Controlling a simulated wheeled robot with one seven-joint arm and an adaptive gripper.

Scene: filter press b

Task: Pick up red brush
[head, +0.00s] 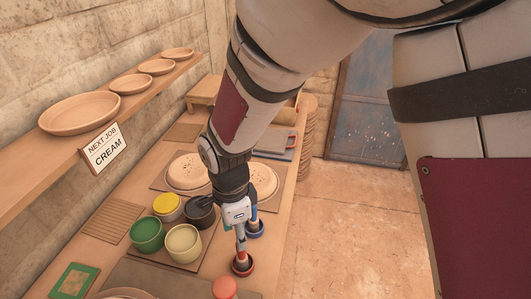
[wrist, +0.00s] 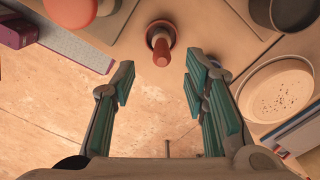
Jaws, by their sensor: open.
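The red brush (head: 242,264) stands near the right edge of the worktable in the head view, with a dark red round base. In the wrist view the red brush (wrist: 161,47) shows its handle pointing toward the camera, ahead of the gap between my fingers. My gripper (wrist: 158,82) is open and empty, with green pads on either side of that gap. In the head view my gripper (head: 240,238) is low over the table edge, just behind the red brush. Its fingertips are hard to make out there.
A blue brush (head: 254,230) stands close behind the red one. Green (head: 147,233), yellow (head: 167,205), cream (head: 183,243) and black (head: 200,211) pots stand to the left. A shelf (head: 60,165) with bowls runs along the wall. Open floor (head: 335,235) lies right.

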